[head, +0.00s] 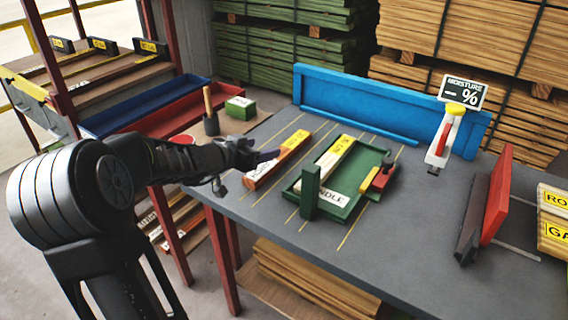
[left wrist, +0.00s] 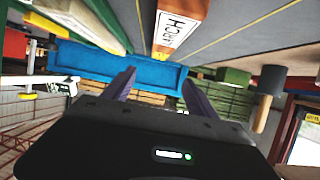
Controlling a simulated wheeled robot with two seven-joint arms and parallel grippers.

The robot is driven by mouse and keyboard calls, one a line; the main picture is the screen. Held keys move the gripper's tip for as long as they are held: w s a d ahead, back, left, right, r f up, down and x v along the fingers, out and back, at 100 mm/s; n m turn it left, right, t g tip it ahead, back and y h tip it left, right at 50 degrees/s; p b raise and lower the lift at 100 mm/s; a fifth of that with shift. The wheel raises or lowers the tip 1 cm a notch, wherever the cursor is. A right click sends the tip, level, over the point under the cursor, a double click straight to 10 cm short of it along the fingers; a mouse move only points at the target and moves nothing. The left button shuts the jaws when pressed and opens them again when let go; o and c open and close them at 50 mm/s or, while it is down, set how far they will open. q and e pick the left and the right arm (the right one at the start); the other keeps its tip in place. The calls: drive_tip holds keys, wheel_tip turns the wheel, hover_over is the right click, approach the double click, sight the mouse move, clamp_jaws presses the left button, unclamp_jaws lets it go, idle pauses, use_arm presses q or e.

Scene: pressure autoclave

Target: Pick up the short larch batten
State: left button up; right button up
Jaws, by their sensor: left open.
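The short larch batten (head: 277,160) lies on the grey bench, left of the green tray. It is orange-brown with a yellow label on top and a white label on its near end. In the left wrist view the batten (left wrist: 181,25) shows its end lettered LARCH, upside down, at the top centre. My left gripper (head: 247,172) is open and empty at the bench's left edge, close to the batten's near end. In the left wrist view its two fingers (left wrist: 157,78) are spread, with the batten beyond them. I see no contact. My right gripper is not in view.
A moisture meter stand (head: 446,140) stands near the blue backboard (head: 365,105). A red upright plate (head: 497,195) stands at the right. The front middle of the bench is clear.

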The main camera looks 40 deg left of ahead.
sight(268, 163)
use_arm(q)
wheel_tip(268, 163, down, 4)
drive_tip(key=shift+w+r+b, duration=0.1)
drive_tip(key=shift+r+b, duration=0.05)
drive_tip(key=shift+b, duration=1.1)
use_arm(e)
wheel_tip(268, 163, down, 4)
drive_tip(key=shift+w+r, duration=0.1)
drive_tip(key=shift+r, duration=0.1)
use_arm(q)
drive_tip(key=shift+r, duration=0.1)
drive_tip(key=shift+x, duration=1.3)
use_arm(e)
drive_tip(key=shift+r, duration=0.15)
use_arm(q)
drive_tip(key=shift+p, duration=0.3)
drive_tip(key=shift+w, duration=0.35)
drive_tip(key=p+x, duration=0.1)
drive_tip(key=x, duration=0.3)
drive_tip(key=shift+w+f, duration=0.2)
drive_tip(key=shift+f, duration=0.1)
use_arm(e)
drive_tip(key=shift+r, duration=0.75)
